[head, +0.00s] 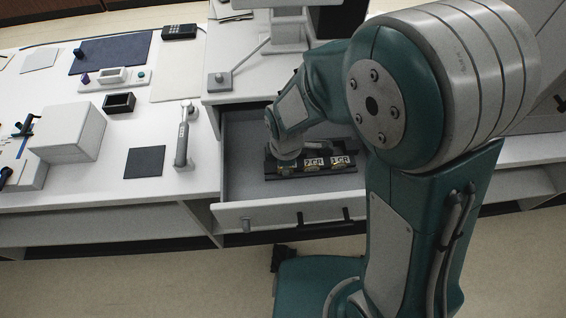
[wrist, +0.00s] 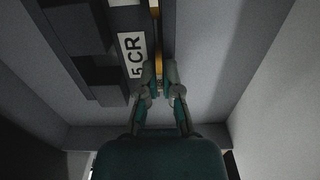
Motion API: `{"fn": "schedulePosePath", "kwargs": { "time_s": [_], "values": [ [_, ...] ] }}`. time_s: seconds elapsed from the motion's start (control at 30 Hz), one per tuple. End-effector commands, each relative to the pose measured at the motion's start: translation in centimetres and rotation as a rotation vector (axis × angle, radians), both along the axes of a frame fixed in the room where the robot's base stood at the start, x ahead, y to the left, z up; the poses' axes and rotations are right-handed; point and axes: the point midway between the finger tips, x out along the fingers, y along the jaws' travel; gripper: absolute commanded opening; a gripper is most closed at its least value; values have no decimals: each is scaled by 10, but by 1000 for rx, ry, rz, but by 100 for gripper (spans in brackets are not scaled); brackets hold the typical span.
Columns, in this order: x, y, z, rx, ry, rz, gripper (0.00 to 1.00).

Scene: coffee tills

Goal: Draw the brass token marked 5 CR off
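A black token rack (head: 310,169) lies in the open drawer (head: 240,190). In the head view it carries white labels, and two to the right seem to read 2 CR and 1 CR. My gripper (head: 286,160) is down at the rack's left end and hides what is there. In the wrist view a white 5 CR label (wrist: 132,55) sits on the rack, with a narrow brass strip (wrist: 157,40), seemingly the token's edge, beside it. My gripper's fingers (wrist: 161,80) are close together on either side of the strip's near end. Whether they press on it cannot be told.
The drawer's side wall (wrist: 270,70) rises at the right in the wrist view. Left of the drawer, the white counter holds a grey handheld device (head: 182,140), a dark square pad (head: 145,162) and a white box (head: 70,130). The drawer floor right of the rack is bare in the wrist view.

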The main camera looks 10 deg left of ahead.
Motion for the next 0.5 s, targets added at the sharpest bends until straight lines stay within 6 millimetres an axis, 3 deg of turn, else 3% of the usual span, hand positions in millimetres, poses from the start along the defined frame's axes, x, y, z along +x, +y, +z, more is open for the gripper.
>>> {"fn": "schedulePosePath", "kwargs": {
  "time_s": [0.5],
  "values": [
    [0,2,10,-1,-1,1,0]
  ]
}}
